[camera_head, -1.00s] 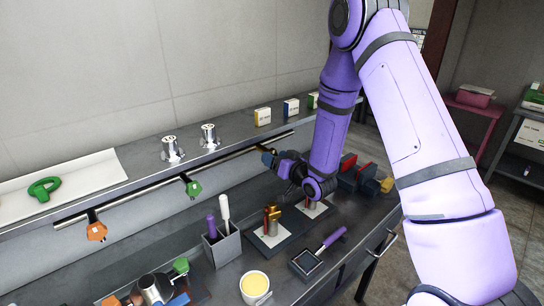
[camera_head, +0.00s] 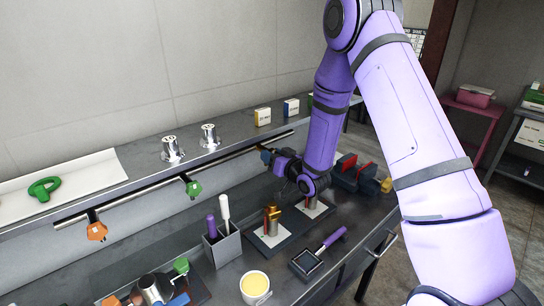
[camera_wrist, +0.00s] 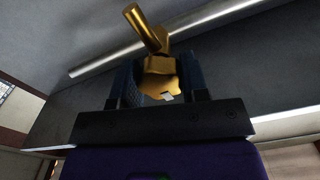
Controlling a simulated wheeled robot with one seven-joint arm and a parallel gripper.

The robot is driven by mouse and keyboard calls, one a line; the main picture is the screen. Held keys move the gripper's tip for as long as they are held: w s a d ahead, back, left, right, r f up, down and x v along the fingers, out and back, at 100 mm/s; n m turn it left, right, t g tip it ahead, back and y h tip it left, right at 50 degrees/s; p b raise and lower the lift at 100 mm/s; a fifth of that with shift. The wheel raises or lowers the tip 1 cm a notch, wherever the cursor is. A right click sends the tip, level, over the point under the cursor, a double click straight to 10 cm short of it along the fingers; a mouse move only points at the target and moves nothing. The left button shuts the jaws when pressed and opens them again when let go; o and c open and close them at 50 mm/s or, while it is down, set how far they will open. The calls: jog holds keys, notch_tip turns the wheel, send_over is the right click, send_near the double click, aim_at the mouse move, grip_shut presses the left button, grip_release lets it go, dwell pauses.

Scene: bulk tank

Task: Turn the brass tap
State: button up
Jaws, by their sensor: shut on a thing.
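The brass tap (camera_wrist: 161,66) shows in the wrist view on a silver pipe (camera_wrist: 115,62), with its lever (camera_wrist: 145,28) pointing up and to the left. My gripper (camera_wrist: 163,78) has its two dark fingers on either side of the brass body, shut on it. In the head view my gripper (camera_head: 267,157) is at the right end of the wall rail (camera_head: 150,188), and it mostly hides the tap there.
An orange handle (camera_head: 96,231) and a green handle (camera_head: 193,188) hang on the rail. Below stand a grey holder (camera_head: 222,247) with two tools, a small brass fitting (camera_head: 271,216) on a pad, a purple-handled tool (camera_head: 328,242) and a yellow-filled cup (camera_head: 255,285). Two chrome knobs (camera_head: 209,136) stand on the ledge.

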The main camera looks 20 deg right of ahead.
jog(key=shift+n, duration=1.2)
jog(key=o, duration=0.9)
jog(key=v, duration=1.1)
jog(key=shift+a, duration=0.1)
jog(key=shift+w, duration=0.1)
